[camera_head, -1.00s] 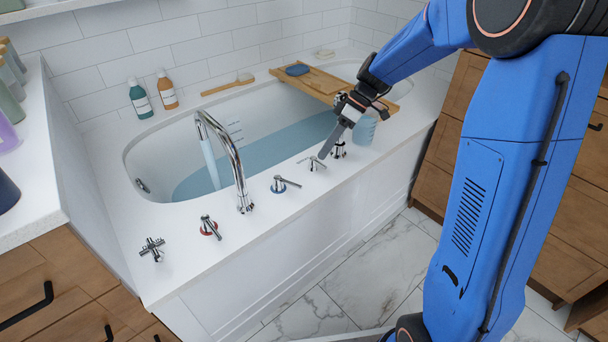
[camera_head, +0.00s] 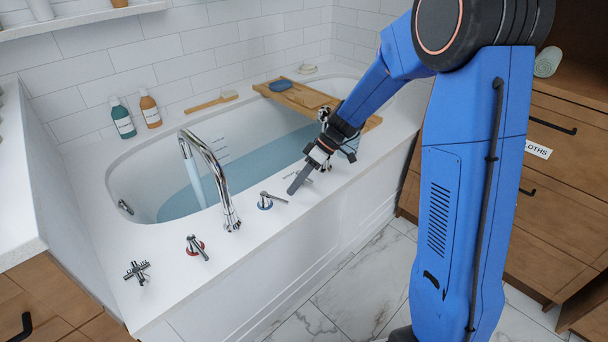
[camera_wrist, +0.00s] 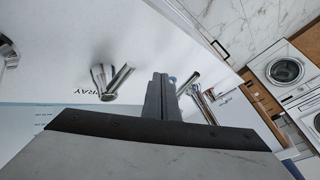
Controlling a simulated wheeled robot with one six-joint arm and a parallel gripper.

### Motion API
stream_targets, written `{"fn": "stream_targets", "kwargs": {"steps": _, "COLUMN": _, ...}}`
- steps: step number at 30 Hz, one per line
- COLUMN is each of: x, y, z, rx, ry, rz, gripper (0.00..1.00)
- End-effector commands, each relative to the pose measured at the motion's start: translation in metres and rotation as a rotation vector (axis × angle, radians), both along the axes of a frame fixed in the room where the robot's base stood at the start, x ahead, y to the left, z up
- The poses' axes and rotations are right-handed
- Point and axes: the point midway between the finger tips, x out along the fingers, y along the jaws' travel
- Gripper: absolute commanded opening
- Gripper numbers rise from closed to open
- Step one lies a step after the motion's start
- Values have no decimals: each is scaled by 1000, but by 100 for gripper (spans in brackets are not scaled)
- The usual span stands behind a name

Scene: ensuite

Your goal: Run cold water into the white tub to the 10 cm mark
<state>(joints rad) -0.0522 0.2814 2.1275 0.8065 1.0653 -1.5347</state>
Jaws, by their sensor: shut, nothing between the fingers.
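The white tub (camera_head: 118,182) holds blue water (camera_head: 262,163), and a stream (camera_head: 195,185) falls into it from the chrome spout (camera_head: 222,178). Dark level marks show on the inner back wall above the water; their numbers are too small to read. The blue-ringed lever (camera_head: 270,201) and red-ringed handle (camera_head: 196,248) stand on the front rim. My gripper (camera_head: 296,184) is shut and empty, just right of the blue-ringed lever in the picture. In the wrist view, my fingers (camera_wrist: 161,98) point at the rim between the blue-ringed lever (camera_wrist: 188,83) and a lever labelled "…RAY" (camera_wrist: 118,82).
A cross handle (camera_head: 137,272) stands at the rim's left end. A wooden board (camera_head: 300,97) crosses the tub behind my arm. The marble floor in front is clear.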

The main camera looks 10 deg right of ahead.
Motion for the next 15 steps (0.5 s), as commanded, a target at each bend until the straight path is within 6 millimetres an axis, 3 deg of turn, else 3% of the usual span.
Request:
{"fn": "stream_targets", "kwargs": {"steps": 6, "x": -21, "y": 15, "z": 8, "rx": 0, "ry": -3, "rz": 3, "gripper": 0}}
{"fn": "stream_targets", "kwargs": {"steps": 15, "x": -26, "y": 19, "z": 10, "rx": 1, "ry": -4, "rz": 0, "gripper": 0}}
